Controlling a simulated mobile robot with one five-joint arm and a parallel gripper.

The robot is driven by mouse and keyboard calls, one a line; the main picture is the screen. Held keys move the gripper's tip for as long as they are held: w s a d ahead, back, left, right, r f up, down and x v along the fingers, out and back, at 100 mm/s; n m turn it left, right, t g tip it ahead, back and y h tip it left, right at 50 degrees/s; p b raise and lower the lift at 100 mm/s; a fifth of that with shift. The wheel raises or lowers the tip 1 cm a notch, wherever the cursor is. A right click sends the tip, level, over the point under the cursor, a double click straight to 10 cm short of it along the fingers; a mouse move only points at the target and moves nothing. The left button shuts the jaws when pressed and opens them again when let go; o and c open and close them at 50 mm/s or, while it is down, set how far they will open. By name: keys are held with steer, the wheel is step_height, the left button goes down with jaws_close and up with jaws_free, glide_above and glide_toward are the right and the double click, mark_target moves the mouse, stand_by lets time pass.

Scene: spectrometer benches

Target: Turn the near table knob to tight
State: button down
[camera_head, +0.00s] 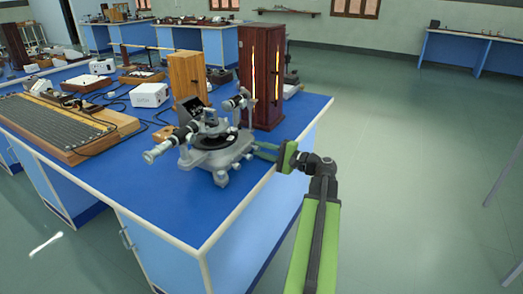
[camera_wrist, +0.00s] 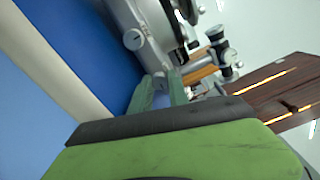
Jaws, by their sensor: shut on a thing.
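A grey spectrometer (camera_head: 218,145) stands on the blue bench top near its right front corner, with a dark round table at its middle and a telescope at its left. My gripper (camera_head: 258,148) reaches in from the right to the spectrometer's right side. In the wrist view the green fingers (camera_wrist: 162,84) are closed around a small grey knob at the edge of the spectrometer's body (camera_wrist: 120,18). The fingers hide most of this knob. Another round silver knob (camera_wrist: 133,39) shows just above the fingers, apart from them. The knob's turn position cannot be read.
A dark wooden cabinet (camera_head: 262,72) with bright slits stands behind the spectrometer, beside a lighter wooden box (camera_head: 187,75). A white box (camera_head: 150,95) and a long grooved board (camera_head: 60,125) lie to the left.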

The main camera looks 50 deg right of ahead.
stand_by(0.3)
steer(key=c, duration=1.3)
jaws_free()
steer(key=shift+o, duration=0.2)
